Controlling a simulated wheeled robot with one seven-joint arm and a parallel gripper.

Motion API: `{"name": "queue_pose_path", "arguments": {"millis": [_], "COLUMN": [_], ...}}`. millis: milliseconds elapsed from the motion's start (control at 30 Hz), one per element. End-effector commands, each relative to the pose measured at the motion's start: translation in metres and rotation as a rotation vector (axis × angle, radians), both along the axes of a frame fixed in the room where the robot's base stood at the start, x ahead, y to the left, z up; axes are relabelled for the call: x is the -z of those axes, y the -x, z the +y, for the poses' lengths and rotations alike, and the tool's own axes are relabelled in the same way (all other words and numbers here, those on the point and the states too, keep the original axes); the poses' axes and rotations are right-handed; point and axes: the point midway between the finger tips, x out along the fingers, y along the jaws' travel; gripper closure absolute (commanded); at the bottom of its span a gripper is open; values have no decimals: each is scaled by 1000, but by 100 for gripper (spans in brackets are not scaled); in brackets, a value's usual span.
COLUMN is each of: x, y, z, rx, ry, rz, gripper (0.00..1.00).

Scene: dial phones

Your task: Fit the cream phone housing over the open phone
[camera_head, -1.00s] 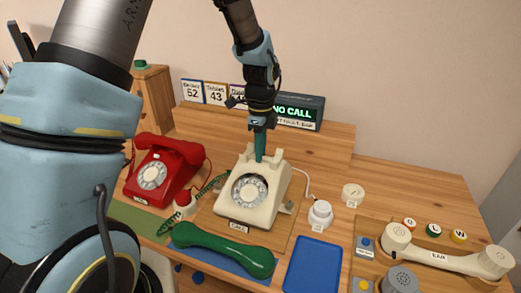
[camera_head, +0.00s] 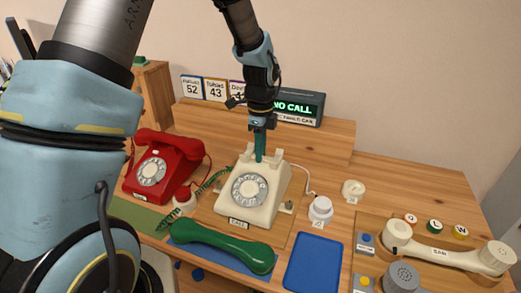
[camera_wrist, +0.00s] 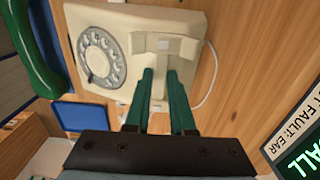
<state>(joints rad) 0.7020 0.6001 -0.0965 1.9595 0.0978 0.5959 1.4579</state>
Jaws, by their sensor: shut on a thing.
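The cream phone housing (camera_head: 268,207) stands upright at the middle of the desk, with its dial (camera_head: 249,189) facing front. It covers the place where the open phone's insides would show, so those are hidden. I cannot tell whether its lower edge is fully down. My gripper (camera_head: 260,158) comes from above and is shut on the housing at its top cradle. In the wrist view, the two green fingers (camera_wrist: 162,78) reach the cradle part of the housing (camera_wrist: 145,20), beside the dial (camera_wrist: 101,57).
A red phone (camera_head: 160,168) stands to the left. A green handset (camera_head: 222,248) lies in front, beside a blue tray (camera_head: 313,263). A cream handset (camera_head: 447,250) lies on the right board. A white round part (camera_head: 320,209) stands right of the housing. The sign (camera_head: 298,108) is behind.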

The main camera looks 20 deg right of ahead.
Motion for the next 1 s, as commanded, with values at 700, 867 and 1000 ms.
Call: {"name": "queue_pose_path", "arguments": {"millis": [700,867,1000], "x": [1,1,-12], "y": [0,0,-1], "z": [0,0,-1], "rx": [0,0,0], "ry": [0,0,3], "rz": [0,0,-2], "gripper": [43,43,43]}}
